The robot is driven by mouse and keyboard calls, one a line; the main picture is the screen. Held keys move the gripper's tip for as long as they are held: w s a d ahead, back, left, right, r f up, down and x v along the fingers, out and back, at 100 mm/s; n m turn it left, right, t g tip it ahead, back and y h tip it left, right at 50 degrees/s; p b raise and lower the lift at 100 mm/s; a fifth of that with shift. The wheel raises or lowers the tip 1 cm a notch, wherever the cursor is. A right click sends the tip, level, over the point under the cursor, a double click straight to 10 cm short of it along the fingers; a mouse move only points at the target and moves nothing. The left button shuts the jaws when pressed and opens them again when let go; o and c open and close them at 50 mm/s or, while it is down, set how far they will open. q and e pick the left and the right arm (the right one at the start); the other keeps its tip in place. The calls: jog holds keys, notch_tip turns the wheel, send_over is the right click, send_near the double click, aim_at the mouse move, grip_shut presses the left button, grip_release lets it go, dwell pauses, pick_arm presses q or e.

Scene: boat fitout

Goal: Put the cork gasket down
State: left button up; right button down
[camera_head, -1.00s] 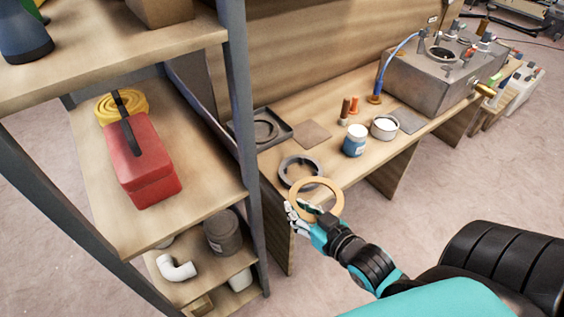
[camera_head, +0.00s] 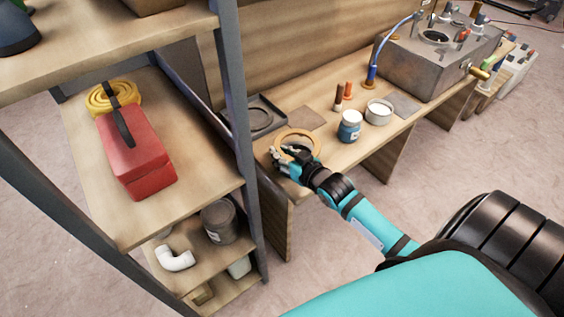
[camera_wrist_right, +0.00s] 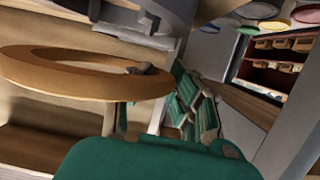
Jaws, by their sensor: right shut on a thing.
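The cork gasket (camera_head: 297,131) is a flat tan ring over the near left part of the bench top (camera_head: 335,158). My right gripper (camera_head: 284,157) is shut on the near side of its rim. The wrist view shows the gasket (camera_wrist_right: 60,82) large at the left, roughly level, with the gripper fingers at its right side. I cannot tell whether the gasket touches anything below it. The dark grey ring seen earlier on the bench is mostly hidden behind the gasket and gripper. My left gripper is not in view.
A dark tray (camera_head: 283,122) with a ring-shaped recess and a flat brown square (camera_head: 306,118) lie behind the gasket. A blue-labelled jar (camera_head: 349,127) and a round white-topped tin (camera_head: 378,111) stand to the right. A shelf post (camera_head: 240,130) rises close on the left.

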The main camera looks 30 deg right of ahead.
notch_tip(320, 180, down, 3)
jog(key=shift+a+f, duration=0.1)
jog(key=shift+s+f, duration=0.1)
jog(key=shift+f, duration=0.2)
jog(key=c, duration=1.2)
grip_release()
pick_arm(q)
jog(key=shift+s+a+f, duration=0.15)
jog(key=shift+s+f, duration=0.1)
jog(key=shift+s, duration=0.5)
